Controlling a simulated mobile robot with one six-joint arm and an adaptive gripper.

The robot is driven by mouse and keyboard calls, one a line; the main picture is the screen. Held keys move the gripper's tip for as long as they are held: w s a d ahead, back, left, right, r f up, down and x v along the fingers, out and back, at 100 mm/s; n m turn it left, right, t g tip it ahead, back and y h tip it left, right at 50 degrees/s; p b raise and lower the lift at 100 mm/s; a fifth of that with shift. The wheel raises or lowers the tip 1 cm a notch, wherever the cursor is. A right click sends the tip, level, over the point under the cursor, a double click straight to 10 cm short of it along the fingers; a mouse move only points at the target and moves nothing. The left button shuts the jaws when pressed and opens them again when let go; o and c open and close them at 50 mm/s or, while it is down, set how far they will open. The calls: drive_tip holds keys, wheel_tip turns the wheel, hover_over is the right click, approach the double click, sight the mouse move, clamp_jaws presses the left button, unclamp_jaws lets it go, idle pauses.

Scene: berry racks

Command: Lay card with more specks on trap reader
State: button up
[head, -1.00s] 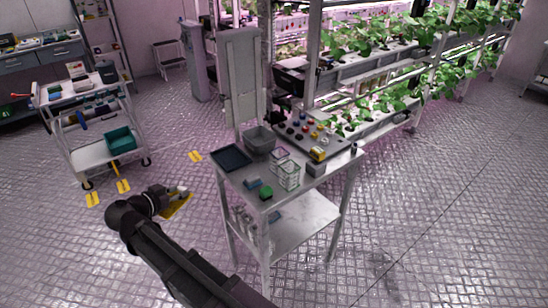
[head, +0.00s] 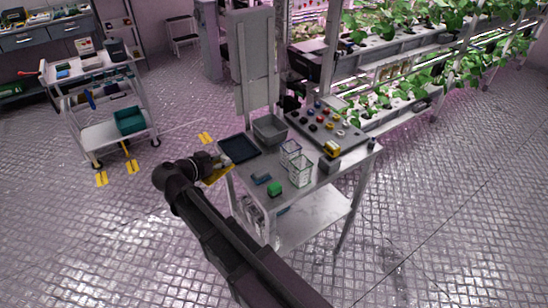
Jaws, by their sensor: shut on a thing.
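My gripper (head: 218,162) is shut on a yellow card (head: 218,173), seen at the left edge of the steel table (head: 305,196). The card is partly hidden by the gripper, and its specks are too small to see. A dark flat tray-like panel (head: 240,147) lies at the table's back left corner, close beyond the gripper. I cannot tell whether this panel is the trap reader. I cannot make out a second card.
A grey bin (head: 270,130), clear baskets (head: 301,171), a green block (head: 275,188), a small blue item (head: 262,179) and a control panel (head: 325,126) with coloured knobs occupy the table. A white cart (head: 112,132) stands at left. Plant racks stand behind.

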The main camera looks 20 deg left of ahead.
drive_tip(key=shift+s+a, duration=0.1)
drive_tip(key=shift+w+f, duration=0.1)
drive_tip(key=shift+w, duration=0.35)
drive_tip(key=w+d+f+m+g+h+b, duration=0.1)
drive_tip(key=w+d, duration=0.2)
drive_tip(key=w, duration=0.4)
drive_tip(key=w+d+f+m+g+h+b, duration=0.1)
drive_tip(key=w+d+m+h, duration=0.1)
drive_tip(key=w, duration=0.6)
drive_tip(key=shift+w+d+f+m+h+b, duration=0.15)
drive_tip(key=shift+d+f+m+h+b, duration=0.15)
drive_tip(key=shift+d, duration=0.6)
wheel_tip(320, 180, down, 6)
drive_tip(key=b, duration=0.6)
drive_tip(key=shift+f, duration=0.1)
drive_tip(key=shift+f+b, duration=0.1)
drive_tip(key=shift+b, duration=0.2)
drive_tip(key=shift+f+b, duration=1.75)
drive_tip(key=shift+f, duration=0.1)
